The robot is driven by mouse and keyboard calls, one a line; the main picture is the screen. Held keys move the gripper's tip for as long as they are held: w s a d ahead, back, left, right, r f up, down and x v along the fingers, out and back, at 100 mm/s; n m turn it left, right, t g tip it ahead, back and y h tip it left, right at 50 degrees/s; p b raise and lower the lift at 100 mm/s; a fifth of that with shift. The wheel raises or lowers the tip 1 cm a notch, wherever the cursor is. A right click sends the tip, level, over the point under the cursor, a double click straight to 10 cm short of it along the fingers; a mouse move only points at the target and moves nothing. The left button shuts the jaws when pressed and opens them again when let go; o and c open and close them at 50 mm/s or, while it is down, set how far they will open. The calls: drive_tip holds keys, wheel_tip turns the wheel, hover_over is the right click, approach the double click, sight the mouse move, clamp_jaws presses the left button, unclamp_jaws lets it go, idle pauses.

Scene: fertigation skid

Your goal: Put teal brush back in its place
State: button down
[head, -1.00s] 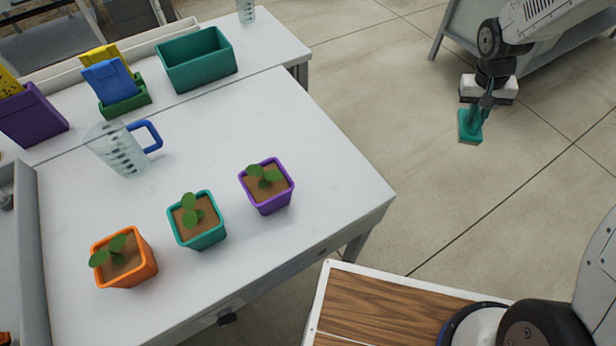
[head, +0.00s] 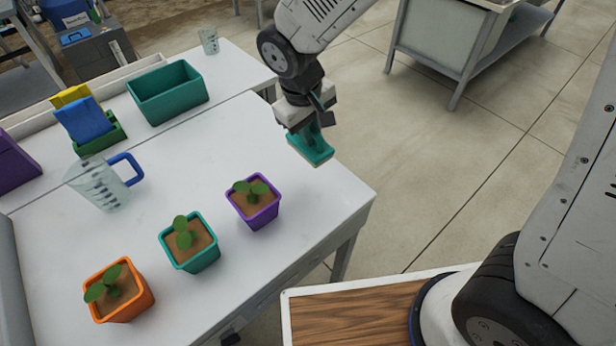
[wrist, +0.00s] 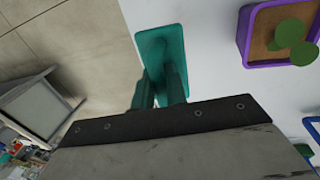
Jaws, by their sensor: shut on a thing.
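The teal brush (head: 312,148) is held in my gripper (head: 312,122), which is shut on it. In the head view it hangs over the right edge of the white table (head: 330,205), above the surface, right of the purple-rimmed pot. In the wrist view the brush (wrist: 162,55) shows its flat teal block beyond the dark gripper body (wrist: 165,120). A teal open bin (head: 168,98) stands empty-looking at the back of the table. The gripper's fingertips are partly hidden by the brush handle and the wrist.
Seedlings stand in an orange pot (head: 128,306), a teal pot (head: 195,262) and a purple pot (head: 262,216). A measuring jug (head: 105,190) with a blue handle stands left. A green holder (head: 100,140) holds blue and yellow pieces. A clear beaker (head: 208,42) stands at the back.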

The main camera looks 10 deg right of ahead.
sight(305, 147)
drive_tip(key=f, duration=0.9)
drive_tip(key=shift+s+a+f, duration=0.15)
drive_tip(key=shift+s+f, duration=0.05)
drive_tip(key=shift+f, duration=0.15)
drive_tip(key=shift+f, duration=0.15)
drive_tip(key=c, duration=1.4)
unclamp_jaws()
drive_tip(key=shift+c, duration=0.2)
drive_tip(key=r, duration=0.4)
drive_tip(key=a+r, duration=0.1)
drive_tip(key=r, duration=0.3)
drive_tip(key=s+r, duration=0.1)
drive_tip(key=r, duration=0.3)
drive_tip(key=shift+s+a, duration=0.1)
drive_tip(key=shift+a, duration=0.3)
drive_tip(key=s+d+r+m, duration=0.25)
drive_tip(key=d+r, duration=0.25)
drive_tip(key=d, duration=0.3)
drive_tip(key=s+d+r+m, duration=0.1)
drive_tip(key=s+d+r, duration=0.3)
drive_tip(key=d+r, duration=0.25)
drive_tip(key=s+d+r+m+y, duration=0.1)
drive_tip(key=s+d+r+m, duration=0.1)
drive_tip(key=s+d, duration=0.6)
drive_tip(key=s+m, duration=0.1)
drive_tip(key=s, duration=0.2)
drive_tip(key=shift+s+y, duration=0.3)
drive_tip(key=shift+s, duration=0.05)
drive_tip(key=shift+r, duration=0.1)
